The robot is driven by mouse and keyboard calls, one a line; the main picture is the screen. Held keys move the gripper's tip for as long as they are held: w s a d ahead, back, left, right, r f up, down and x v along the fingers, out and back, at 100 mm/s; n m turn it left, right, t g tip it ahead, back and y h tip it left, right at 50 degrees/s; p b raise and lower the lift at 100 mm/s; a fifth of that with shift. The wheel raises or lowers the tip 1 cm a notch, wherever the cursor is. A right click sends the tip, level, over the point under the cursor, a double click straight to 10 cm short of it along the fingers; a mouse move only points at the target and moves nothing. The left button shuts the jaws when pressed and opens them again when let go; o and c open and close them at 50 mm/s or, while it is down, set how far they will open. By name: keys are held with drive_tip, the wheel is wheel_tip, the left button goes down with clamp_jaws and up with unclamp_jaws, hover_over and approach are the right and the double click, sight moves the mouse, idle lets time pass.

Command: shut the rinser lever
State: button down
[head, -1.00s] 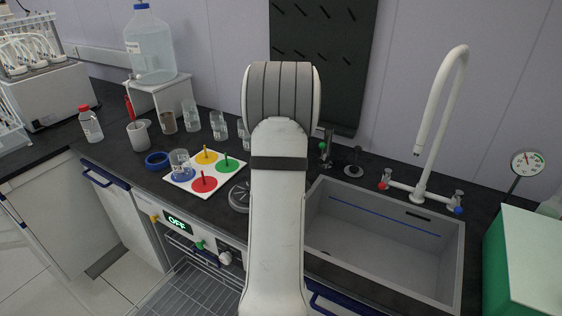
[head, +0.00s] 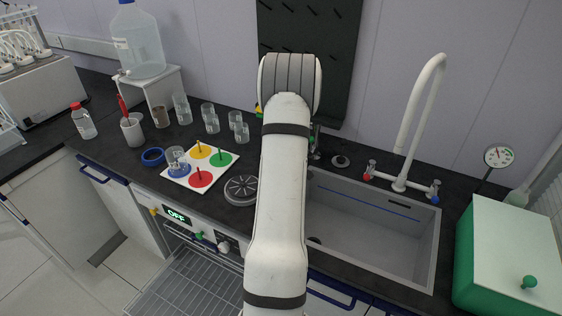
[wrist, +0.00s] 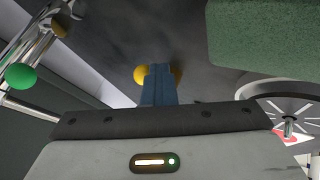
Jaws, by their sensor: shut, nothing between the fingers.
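My gripper (wrist: 158,70) is shut, its blue fingers together over the dark counter in the wrist view. A yellow ball knob (wrist: 140,75), perhaps the rinser lever's, sits right behind the fingertips; yellow shows on both sides of them. I cannot tell whether they touch, nor how the lever is turned. The grey spoked round rinser (wrist: 282,108) is at the right of the wrist view. My arm hides the gripper and knob there.
A chrome fitting with a green ball (wrist: 20,76) is left of my fingers; a green block (wrist: 265,35) is upper right. The sink (head: 375,235) lies right of my arm. The coloured mat (head: 222,146) and several beakers stand left.

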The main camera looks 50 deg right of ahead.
drive_tip(key=shift+d+r, duration=0.15)
drive_tip(key=shift+d, duration=0.1)
idle(0.3)
drive_tip(key=shift+s+a+f+b, duration=0.1)
drive_tip(key=shift+a+f+b, duration=0.15)
drive_tip(key=shift+b, duration=0.2)
drive_tip(key=a+b, duration=0.1)
drive_tip(key=b, duration=0.1)
drive_tip(key=s+a+f+b, duration=0.1)
drive_tip(key=a, duration=0.1)
drive_tip(key=shift+s+b, duration=0.1)
drive_tip(key=shift+b, duration=0.25)
drive_tip(key=d+p+v, duration=0.1)
drive_tip(key=p+v, duration=0.2)
drive_tip(key=v, duration=0.7)
drive_tip(key=shift+s+a+r, duration=0.15)
drive_tip(key=shift+s+r, duration=0.1)
drive_tip(key=shift+s, duration=0.25)
